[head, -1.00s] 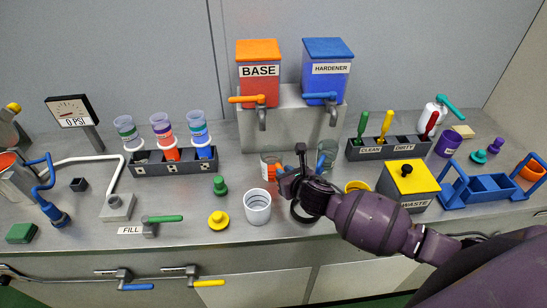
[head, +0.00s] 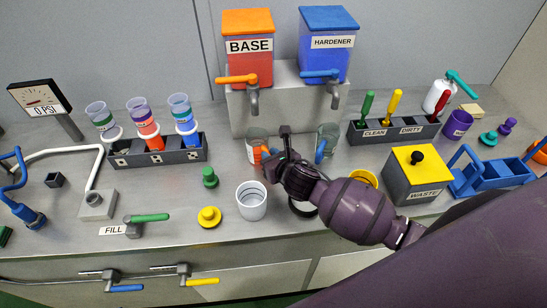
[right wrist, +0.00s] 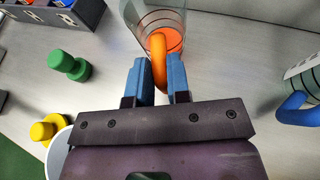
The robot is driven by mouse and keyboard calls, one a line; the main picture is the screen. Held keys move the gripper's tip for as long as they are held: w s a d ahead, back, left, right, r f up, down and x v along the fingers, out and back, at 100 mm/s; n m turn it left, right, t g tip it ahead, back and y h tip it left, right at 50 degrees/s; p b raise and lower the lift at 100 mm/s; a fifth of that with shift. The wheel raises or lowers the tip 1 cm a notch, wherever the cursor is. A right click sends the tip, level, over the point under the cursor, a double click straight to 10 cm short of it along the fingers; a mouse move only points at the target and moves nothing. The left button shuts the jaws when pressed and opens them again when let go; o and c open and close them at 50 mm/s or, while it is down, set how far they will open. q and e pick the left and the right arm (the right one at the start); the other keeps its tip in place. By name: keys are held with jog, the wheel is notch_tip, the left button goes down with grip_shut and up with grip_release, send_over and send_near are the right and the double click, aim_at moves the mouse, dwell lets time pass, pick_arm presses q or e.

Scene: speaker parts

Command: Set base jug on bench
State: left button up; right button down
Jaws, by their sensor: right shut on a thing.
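The base jug (head: 256,142) is a clear jug with dark marking lines and an orange handle. It is upright under the BASE dispenser's spout, with orange showing inside. My right gripper (head: 268,160) reaches its near side. In the right wrist view, the blue fingers (right wrist: 160,82) are shut on the orange handle, and the jug (right wrist: 172,18) is beyond them, cut off by the top edge. I cannot tell whether the jug's bottom touches the bench (head: 292,218). My left gripper is not in view.
The BASE dispenser (head: 248,66) stands behind the jug. A jug with a blue handle (head: 327,140) stands to its right, and a white cup (head: 251,202) in front. A green knob (head: 209,177) and a yellow knob (head: 209,217) are to the left. The waste box (head: 415,176) is at right.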

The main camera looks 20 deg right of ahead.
jog(key=shift+f, duration=0.1)
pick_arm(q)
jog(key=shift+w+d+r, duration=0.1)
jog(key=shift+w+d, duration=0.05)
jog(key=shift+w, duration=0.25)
pick_arm(e)
jog(key=shift+s, duration=0.1)
jog(key=c, duration=1.1)
grip_release()
jog(key=shift+f, duration=0.1)
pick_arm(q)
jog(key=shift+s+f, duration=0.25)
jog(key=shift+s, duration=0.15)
